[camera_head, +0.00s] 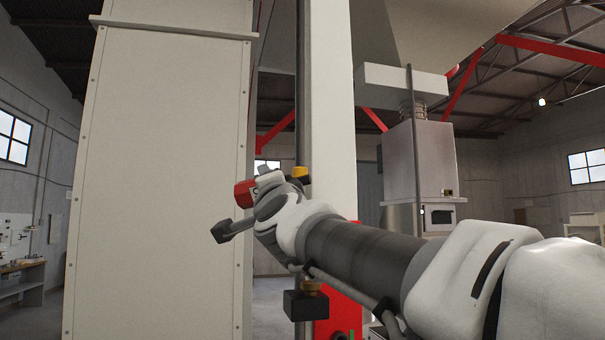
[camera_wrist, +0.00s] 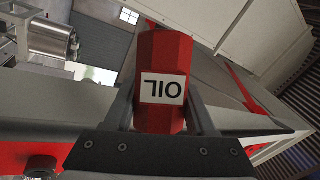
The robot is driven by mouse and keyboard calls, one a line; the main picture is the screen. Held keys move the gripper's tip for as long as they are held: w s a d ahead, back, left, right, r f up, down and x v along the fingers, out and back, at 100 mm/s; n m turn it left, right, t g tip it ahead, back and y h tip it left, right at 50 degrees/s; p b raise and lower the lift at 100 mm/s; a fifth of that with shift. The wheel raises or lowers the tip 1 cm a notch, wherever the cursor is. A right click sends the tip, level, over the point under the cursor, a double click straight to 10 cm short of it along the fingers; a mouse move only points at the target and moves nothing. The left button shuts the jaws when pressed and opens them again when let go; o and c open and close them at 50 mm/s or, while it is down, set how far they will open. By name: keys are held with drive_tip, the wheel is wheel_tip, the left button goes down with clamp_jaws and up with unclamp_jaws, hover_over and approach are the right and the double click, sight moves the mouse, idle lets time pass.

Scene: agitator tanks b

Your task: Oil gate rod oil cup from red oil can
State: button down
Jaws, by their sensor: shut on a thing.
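The red oil can (camera_head: 243,193) is held in my gripper (camera_head: 262,188). In the wrist view the can (camera_wrist: 163,60) is a red faceted body with a white OIL label, upside down in that picture, between the two fingers (camera_wrist: 163,105). In the head view it appears tilted, partly hidden by my gripper. A dark vertical rod (camera_head: 300,85) runs beside a white column. A brass-yellow cup (camera_head: 300,172) shows at the rod just behind my gripper; its mount is partly hidden. A second brass cup (camera_head: 311,287) sits on a black block (camera_head: 306,305) lower down. Contact between can and cup cannot be told.
A tall pale panelled housing (camera_head: 160,150) stands close on the left. The white column (camera_head: 333,110) rises behind my arm. A grey box-shaped machine (camera_head: 420,160) stands at the right. A workbench (camera_head: 22,270) is far left. Open floor (camera_head: 268,300) shows between housing and column.

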drive_tip(key=shift+r+n+g+p, duration=0.1)
drive_tip(key=shift+n+g+p, duration=0.5)
drive_tip(key=shift+n+p, duration=0.55)
drive_tip(key=shift+f, duration=0.25)
drive_tip(key=shift+a+r+n+y+p, duration=0.1)
drive_tip(key=shift+r+n+y+p, duration=0.25)
drive_tip(key=shift+p, duration=0.3)
drive_tip(key=shift+f+g+p, duration=0.1)
drive_tip(key=shift+g+p, duration=0.2)
drive_tip(key=shift+p, duration=0.15)
drive_tip(key=shift+f+n+p, duration=0.1)
drive_tip(key=shift+n+p, duration=0.4)
drive_tip(key=shift+p, duration=0.15)
drive_tip(key=shift+f+n+g+p, duration=0.3)
drive_tip(key=shift+n+g+p, duration=0.1)
drive_tip(key=shift+n, duration=0.1)
